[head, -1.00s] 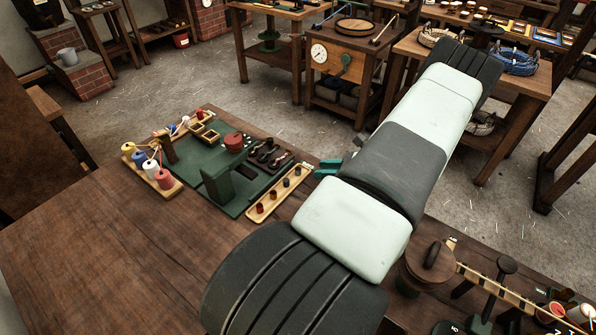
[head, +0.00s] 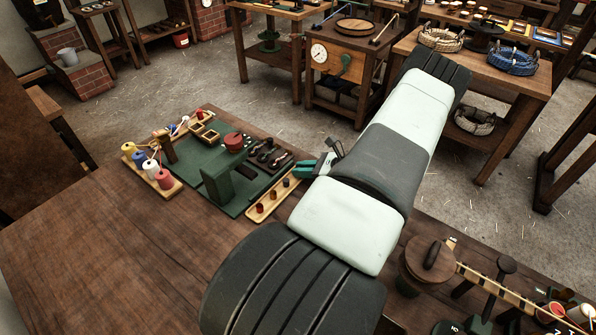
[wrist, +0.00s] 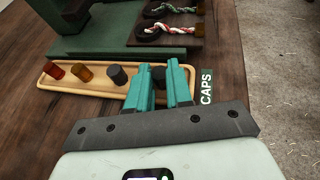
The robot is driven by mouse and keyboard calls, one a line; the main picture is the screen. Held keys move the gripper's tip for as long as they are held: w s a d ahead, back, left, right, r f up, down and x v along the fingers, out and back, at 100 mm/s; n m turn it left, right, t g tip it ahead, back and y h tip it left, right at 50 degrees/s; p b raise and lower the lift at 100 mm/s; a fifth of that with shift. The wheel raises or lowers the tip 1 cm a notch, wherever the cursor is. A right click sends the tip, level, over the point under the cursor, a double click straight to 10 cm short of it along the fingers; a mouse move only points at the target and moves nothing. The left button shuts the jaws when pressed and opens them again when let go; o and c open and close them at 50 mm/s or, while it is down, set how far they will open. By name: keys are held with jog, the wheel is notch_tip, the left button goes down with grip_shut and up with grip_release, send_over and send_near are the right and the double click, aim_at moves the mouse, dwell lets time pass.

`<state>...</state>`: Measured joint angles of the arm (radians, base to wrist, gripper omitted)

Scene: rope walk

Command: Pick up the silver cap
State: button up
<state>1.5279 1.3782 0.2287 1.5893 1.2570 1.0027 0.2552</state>
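A long wooden tray holds a row of small caps. In the wrist view the row runs from a red cap (wrist: 54,70) and a copper cap (wrist: 84,74) to a dark grey cap (wrist: 118,75). Another dark grey cap (wrist: 159,77) shows partly between my teal fingers. Neither grey cap looks clearly silver, so I cannot tell which is the silver one. My gripper (wrist: 164,72) is open, with a gap between its fingers and nothing visibly held. In the head view my gripper (head: 318,165) is by the tray's far right end.
The tray (head: 262,213) lies beside a dark green board (head: 240,209) with an upright green block (head: 217,186) and rope samples. A "CAPS" label (wrist: 207,86) is at the tray's right end. Thread spools (head: 164,178) stand at left. The table's front left is clear.

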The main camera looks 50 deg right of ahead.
grip_shut()
jog(key=shift+r, duration=0.1)
